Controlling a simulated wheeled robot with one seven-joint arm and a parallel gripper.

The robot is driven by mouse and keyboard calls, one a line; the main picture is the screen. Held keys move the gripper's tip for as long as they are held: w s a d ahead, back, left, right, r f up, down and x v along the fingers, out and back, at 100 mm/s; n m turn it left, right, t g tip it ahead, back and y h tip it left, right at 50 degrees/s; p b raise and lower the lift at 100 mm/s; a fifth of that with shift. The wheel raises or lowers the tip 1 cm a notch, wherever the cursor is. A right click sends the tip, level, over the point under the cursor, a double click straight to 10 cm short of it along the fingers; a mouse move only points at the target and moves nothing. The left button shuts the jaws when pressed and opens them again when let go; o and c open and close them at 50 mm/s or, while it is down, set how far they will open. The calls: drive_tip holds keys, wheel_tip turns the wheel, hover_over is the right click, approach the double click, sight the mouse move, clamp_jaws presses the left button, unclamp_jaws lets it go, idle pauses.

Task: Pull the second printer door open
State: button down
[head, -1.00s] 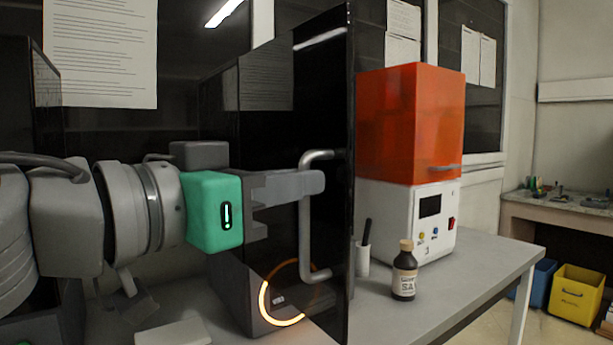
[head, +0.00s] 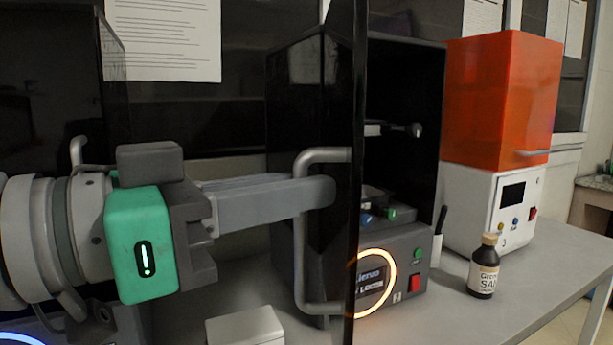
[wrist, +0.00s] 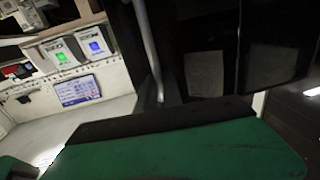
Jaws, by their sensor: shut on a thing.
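The second printer (head: 425,262) is a black box with an orange glowing ring on its base. Its glossy dark door (head: 345,100) stands swung open, seen nearly edge-on, with the printer's interior showing to the right of the door's edge. The silver bar handle (head: 299,240) is on the door's left face. My gripper (head: 322,192) reaches from the left and is shut on the handle's upper part; the fingers hide that part of the bar. In the wrist view the handle (wrist: 149,45) runs down behind the dark front of my gripper.
An orange-topped white machine (head: 495,210) stands right of the printer, with a brown bottle (head: 484,268) in front. A grey box (head: 245,326) lies on the bench below my gripper. Another dark door panel is at the left. The bench's right front is clear.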

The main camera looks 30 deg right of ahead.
drive_tip(key=shift+d, duration=0.15)
drive_tip(key=c, duration=1.7)
unclamp_jaws()
drive_tip(key=shift+w+d+f, duration=0.1)
drive_tip(key=shift+w+d, duration=0.05)
drive_tip(key=shift+w, duration=0.1)
drive_tip(key=shift+o, duration=1)
drive_tip(key=a+p, duration=0.8)
drive_tip(key=p, duration=0.2)
drive_tip(key=shift+s, duration=0.15)
